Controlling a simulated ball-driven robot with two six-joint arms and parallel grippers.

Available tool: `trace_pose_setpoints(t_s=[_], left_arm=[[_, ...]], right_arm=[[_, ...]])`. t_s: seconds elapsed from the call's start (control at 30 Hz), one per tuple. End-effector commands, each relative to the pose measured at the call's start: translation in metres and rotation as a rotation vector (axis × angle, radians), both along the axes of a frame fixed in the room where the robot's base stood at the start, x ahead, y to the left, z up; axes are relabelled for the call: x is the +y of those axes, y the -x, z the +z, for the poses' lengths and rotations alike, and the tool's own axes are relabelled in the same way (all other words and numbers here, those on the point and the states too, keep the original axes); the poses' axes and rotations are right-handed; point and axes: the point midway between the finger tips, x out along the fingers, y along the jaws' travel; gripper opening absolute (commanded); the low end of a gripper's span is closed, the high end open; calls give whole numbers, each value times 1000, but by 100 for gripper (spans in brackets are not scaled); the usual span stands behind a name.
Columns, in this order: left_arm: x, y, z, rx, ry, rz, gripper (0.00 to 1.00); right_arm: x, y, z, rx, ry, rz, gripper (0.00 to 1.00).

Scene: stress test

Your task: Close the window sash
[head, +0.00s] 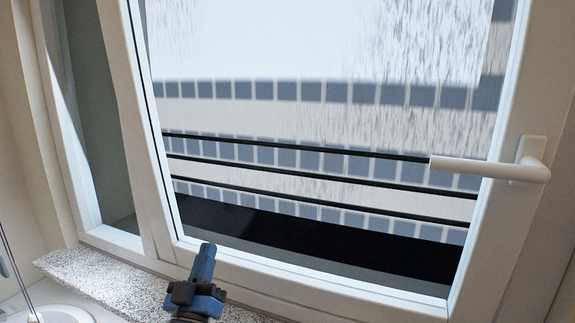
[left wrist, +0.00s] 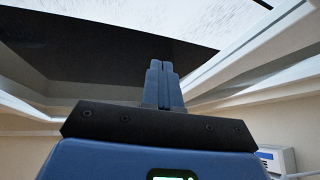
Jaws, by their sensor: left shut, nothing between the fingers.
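The window sash (head: 487,235) is a large white-framed glass panel filling most of the head view. Its white handle (head: 490,168) is on the right stile, with the lever lying roughly level and pointing left. How far the sash stands from its frame is not clear. My left gripper (head: 207,251) is blue, shut and empty, pointing up in front of the sash's lower left part. I cannot tell whether it touches the sash. In the left wrist view its fingers (left wrist: 161,68) are together, with white frame members on both sides. My right gripper is not in view.
A speckled sill (head: 95,273) runs below the window. A white rounded basin-like thing (head: 55,314) is at the lower left. A narrow glazed panel (head: 95,120) is left of the sash. Dark rails (head: 330,183) show beyond the glass. A white-and-blue box (left wrist: 277,160) is at the wrist view's lower right.

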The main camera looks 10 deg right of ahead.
Motion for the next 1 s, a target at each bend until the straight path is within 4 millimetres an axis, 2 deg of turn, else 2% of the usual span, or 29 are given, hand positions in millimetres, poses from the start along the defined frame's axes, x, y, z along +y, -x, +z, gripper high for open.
trace_pose_setpoints(t_s=[0.03, 0.27, 0.4, 0.6, 0.8, 1.0], left_arm=[[-12, -3, 33, -34, 23, -24, 0], [-52, 2, 159, -134, 116, -127, 0], [-70, 19, 238, -190, 176, -193, 0], [-86, 54, 343, -212, 272, -304, 0], [-96, 80, 423, -43, 402, -459, 0], [-98, 106, 472, 291, 581, -601, 0]], right_arm=[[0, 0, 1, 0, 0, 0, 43], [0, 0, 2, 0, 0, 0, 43], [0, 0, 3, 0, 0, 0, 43], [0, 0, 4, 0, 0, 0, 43], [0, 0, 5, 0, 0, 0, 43], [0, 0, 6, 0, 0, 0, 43]])
